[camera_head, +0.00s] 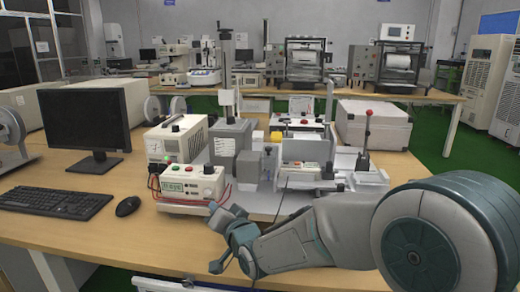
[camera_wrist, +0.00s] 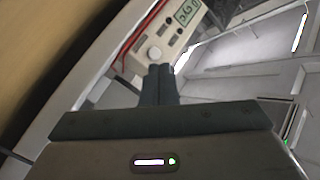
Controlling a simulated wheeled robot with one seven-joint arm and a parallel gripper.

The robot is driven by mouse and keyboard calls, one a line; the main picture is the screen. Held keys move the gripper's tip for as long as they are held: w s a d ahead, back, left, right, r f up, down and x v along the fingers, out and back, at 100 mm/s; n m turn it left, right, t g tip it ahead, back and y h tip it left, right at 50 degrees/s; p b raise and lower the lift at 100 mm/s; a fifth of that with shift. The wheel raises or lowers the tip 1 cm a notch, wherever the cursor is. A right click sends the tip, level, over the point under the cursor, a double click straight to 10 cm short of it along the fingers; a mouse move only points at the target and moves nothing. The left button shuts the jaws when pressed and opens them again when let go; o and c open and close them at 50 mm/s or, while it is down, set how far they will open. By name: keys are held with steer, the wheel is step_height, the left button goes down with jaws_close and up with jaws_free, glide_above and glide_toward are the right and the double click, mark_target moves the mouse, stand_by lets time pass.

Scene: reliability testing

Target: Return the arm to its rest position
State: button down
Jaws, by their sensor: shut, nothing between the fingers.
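My gripper (camera_head: 222,216) is at the end of my arm, which reaches in from the right over the front of the wooden table (camera_head: 150,240). In the wrist view my gripper (camera_wrist: 160,72) shows two dark fingers side by side, closed together with nothing between them. In the head view it is just in front of a cream control box (camera_head: 188,184) with a green display and red wires. In the wrist view the box (camera_wrist: 165,38) lies just beyond the fingertips.
Test equipment with a grey block (camera_head: 232,145) and a red-knobbed lever (camera_head: 366,135) stands behind my arm. A monitor (camera_head: 85,118), keyboard (camera_head: 55,202) and mouse (camera_head: 128,206) are on the left.

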steer(key=s+d+r+g+h+p, duration=0.2)
steer(key=s+d+r+h+p, duration=0.15)
steer(key=d, duration=0.35)
steer(key=s+d+r+n+g+h+p, duration=0.1)
steer(key=s+d+r+g+h+p, duration=0.15)
steer(key=d+p, duration=0.3)
steer(key=s+d+r+g+h+p, duration=0.1)
steer(key=s+d+r+h+p, duration=0.25)
steer(key=d, duration=0.35)
steer(key=s+d+r+g+p, duration=0.2)
steer(key=s+d+r+p, duration=0.1)
steer(key=s, duration=0.5)
steer(key=s+d+r+g+p, duration=0.3)
steer(key=s+d+p, duration=0.2)
steer(key=s+d, duration=0.1)
steer(key=shift+s+d+r+g+h+p, duration=0.2)
steer(key=shift+s+d+g+h+p, duration=0.2)
steer(key=shift+s, duration=0.45)
